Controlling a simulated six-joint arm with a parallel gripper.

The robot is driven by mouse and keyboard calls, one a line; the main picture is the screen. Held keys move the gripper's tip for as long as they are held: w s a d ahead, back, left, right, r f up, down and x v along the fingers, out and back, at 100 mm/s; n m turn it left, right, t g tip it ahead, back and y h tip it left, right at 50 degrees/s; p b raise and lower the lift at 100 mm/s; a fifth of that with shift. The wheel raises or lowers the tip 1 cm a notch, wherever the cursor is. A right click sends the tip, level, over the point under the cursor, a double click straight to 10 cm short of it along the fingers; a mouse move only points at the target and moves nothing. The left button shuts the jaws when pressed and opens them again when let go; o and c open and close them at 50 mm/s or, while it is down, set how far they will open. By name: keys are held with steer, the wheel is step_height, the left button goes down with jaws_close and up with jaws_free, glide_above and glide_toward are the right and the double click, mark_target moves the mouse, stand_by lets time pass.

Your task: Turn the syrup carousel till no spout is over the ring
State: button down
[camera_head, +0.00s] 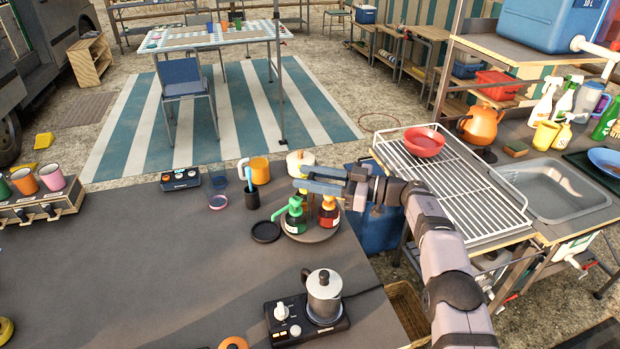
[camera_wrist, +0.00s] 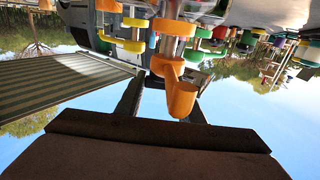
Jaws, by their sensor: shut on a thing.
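The syrup carousel (camera_head: 312,237) is a round grey tray on the dark counter, carrying pump bottles. A green pump bottle (camera_head: 295,217) stands at its left, its spout pointing left toward a flat black ring-like disc (camera_head: 266,232) beside the tray. The spout tip appears close to or over the disc's right edge. A red bottle with an orange pump (camera_head: 328,210) stands at the right. My gripper (camera_head: 302,183) reaches in from the right above the bottles. In the wrist view, its dark fingers are shut on an orange pump head (camera_wrist: 180,95). My gripper partly hides the carousel's back.
A moka pot (camera_head: 323,293) on a burner stands in front. The counter to the left is mostly clear.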

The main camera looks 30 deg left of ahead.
steer(key=c, duration=1.4)
jaws_free()
steer(key=shift+r, duration=0.2)
steer(key=shift+o, duration=1)
steer(key=shift+f, duration=0.1)
steer(key=shift+b+v, duration=0.8)
steer(key=shift+v, duration=2.9)
